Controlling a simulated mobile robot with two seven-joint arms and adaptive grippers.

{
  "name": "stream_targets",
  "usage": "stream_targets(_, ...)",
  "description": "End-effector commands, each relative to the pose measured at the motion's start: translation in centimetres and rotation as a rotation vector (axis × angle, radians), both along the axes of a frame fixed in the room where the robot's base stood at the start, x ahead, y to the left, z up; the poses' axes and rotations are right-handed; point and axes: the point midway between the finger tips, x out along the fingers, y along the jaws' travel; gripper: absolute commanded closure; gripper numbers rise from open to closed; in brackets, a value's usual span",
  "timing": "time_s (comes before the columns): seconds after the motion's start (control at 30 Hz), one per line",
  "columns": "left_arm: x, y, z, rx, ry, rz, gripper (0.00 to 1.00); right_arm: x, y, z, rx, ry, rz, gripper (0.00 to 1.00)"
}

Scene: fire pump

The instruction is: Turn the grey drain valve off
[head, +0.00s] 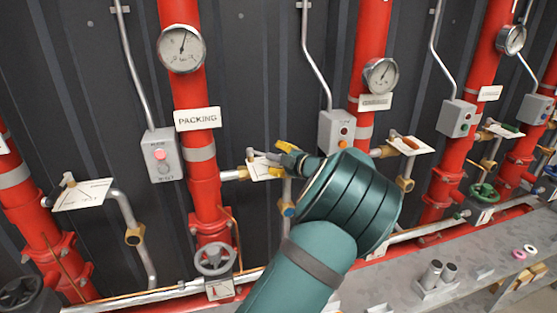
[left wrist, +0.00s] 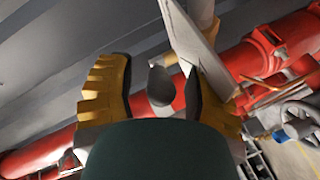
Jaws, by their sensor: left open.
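My left gripper (head: 280,153) is at the small side valve on the red PACKING pipe (head: 187,95), beside a white tag plate (head: 262,173). A grey valve lever (head: 250,154) shows just left of the fingertips. In the left wrist view my left gripper (left wrist: 158,92) has its yellow fingers apart. The rounded end of a grey lever (left wrist: 160,86) shows between them; I cannot tell whether either finger touches it. The white plate (left wrist: 192,38) runs close by the right finger. My arm hides part of the pipework behind it. My right gripper is not in view.
A grey handwheel (head: 214,258) sits low on the PACKING pipe. A grey switch box (head: 160,155) is on its left. Another tag plate with a lever (head: 82,194) is at far left. Further red pipes with gauges stand right. A grey bench (head: 410,270) holds small items.

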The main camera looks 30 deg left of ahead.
Motion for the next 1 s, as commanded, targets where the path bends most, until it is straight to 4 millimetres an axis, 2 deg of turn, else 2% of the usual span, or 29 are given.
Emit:
stream_targets(0.23,0.0,0.0,0.0,-0.001,0.000,-0.001,0.48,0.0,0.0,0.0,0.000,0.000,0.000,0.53)
stream_targets(0.27,0.0,0.0,0.0,-0.001,0.000,-0.001,0.52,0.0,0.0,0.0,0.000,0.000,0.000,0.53)
stream_targets(0.3,0.0,0.0,0.0,-0.001,0.000,-0.001,0.66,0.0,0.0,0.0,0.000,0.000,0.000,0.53)
stream_targets(0.4,0.0,0.0,0.0,-0.001,0.000,-0.001,1.00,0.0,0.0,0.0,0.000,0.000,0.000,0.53)
stream_targets(0.77,0.0,0.0,0.0,-0.001,-0.001,-0.004,1.00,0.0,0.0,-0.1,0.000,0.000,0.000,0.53)
stream_targets(1.0,-0.5,0.0,-0.1,-0.003,-0.002,-0.054,1.00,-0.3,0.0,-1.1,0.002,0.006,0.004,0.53)
